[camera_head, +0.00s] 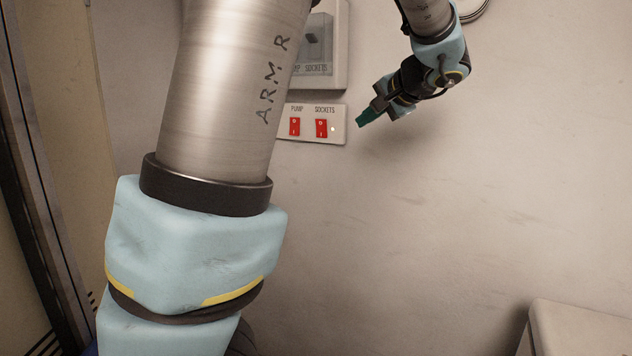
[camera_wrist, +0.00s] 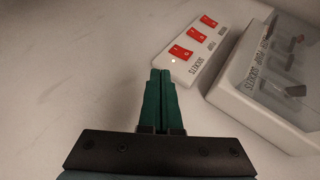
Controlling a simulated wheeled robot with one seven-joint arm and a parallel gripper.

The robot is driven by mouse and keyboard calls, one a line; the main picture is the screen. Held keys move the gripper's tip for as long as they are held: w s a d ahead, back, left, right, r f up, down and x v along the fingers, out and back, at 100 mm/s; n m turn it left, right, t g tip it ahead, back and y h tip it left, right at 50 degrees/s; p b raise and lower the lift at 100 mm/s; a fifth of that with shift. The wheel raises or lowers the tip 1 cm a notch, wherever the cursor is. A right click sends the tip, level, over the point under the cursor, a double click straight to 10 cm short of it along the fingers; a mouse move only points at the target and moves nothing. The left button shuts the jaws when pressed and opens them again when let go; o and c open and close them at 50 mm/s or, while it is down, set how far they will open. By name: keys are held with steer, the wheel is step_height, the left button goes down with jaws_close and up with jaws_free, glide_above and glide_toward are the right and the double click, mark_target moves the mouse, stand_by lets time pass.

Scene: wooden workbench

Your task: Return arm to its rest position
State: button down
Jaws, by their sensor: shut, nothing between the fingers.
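My gripper (camera_head: 362,119) is in front of the wall in the head view, just right of the switch panel (camera_head: 338,124). Its green fingers are together and empty; they also show in the wrist view (camera_wrist: 160,75). In the wrist view the fingertips point toward the panel's labelled end, near the red rocker switch (camera_wrist: 181,53) and a small lit white dot. I cannot tell whether they touch the panel. My arm crosses the left of the head view and hides part of the panel.
A clear-covered switch box (camera_head: 318,50) is on the wall above the panel, and beside it in the wrist view (camera_wrist: 235,98). A pale box-like corner (camera_head: 580,330) stands at the lower right. A dark door frame (camera_head: 30,180) is at the left. The wall between is bare.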

steer(key=s+a+f+n+g, duration=0.15)
steer(key=a+f+g, duration=0.25)
steer(key=a+f, duration=0.4)
steer(key=s+a+f+n+g+h, duration=0.2)
steer(key=s+a+f, duration=0.3)
steer(key=s+f, duration=0.4)
steer(key=s+a+f+n+g+h, duration=0.3)
steer(key=s+a+f+n, duration=0.1)
steer(key=s+f, duration=0.5)
steer(key=shift+s+a+f+h, duration=0.15)
steer(key=shift+a+f+h, duration=0.15)
steer(key=shift+a+h, duration=0.15)
